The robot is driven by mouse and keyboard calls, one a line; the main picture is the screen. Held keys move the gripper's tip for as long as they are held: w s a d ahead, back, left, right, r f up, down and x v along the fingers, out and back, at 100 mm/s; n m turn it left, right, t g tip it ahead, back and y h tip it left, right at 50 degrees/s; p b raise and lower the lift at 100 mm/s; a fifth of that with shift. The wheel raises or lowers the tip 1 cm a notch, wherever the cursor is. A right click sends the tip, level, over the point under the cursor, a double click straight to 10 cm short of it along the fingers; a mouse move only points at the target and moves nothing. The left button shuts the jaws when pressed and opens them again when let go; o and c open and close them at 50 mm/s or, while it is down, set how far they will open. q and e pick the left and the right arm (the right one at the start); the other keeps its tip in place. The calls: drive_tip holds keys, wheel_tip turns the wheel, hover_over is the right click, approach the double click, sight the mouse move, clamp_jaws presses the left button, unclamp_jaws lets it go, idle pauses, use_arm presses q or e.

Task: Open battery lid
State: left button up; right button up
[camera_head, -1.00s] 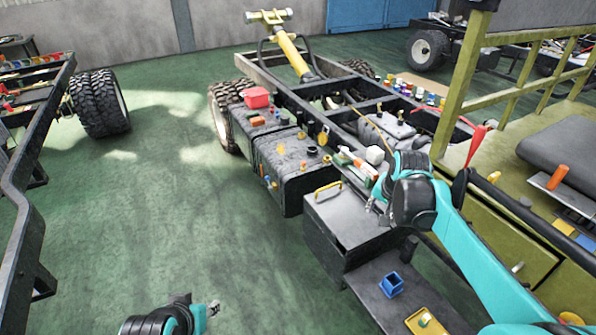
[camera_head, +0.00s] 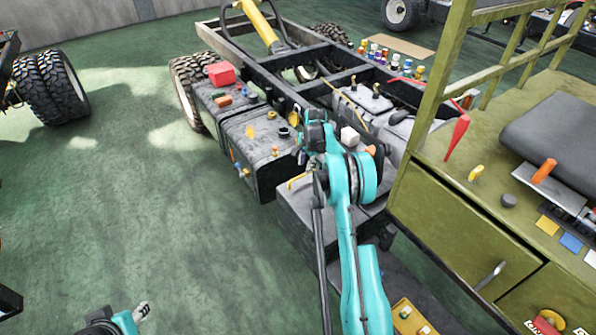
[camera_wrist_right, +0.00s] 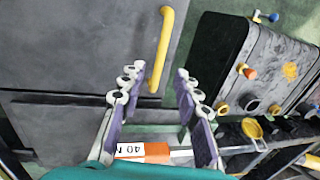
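The battery box is dark grey with a flat lid. In the head view its lid (camera_head: 292,208) is partly behind my right arm, and its yellow handle (camera_head: 298,182) shows beside the wrist. In the right wrist view the grey lid (camera_wrist_right: 80,42) fills the upper left, and the yellow handle (camera_wrist_right: 163,50) stands just ahead of the fingertips. My right gripper (camera_wrist_right: 158,82) is open and empty, with the near end of the handle in line with the gap between its fingers. My left gripper (camera_head: 141,311) is low at the left, away from the box; its opening is unclear.
A black tank (camera_head: 258,150) with coloured caps adjoins the box; it also shows in the wrist view (camera_wrist_right: 265,70). An orange and white labelled item (camera_wrist_right: 157,152) lies below the gripper. The olive truck bed (camera_head: 450,215) is at the right. Green floor at left is clear.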

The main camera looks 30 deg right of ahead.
sight(303, 175)
drive_tip(key=f, duration=0.2)
drive_tip(key=w+f+b, duration=0.1)
drive_tip(key=f, duration=0.2)
drive_tip(key=shift+w+f+b, duration=0.1)
drive_tip(key=shift+f+b, duration=0.2)
drive_tip(key=shift+f, duration=0.05)
clamp_jaws()
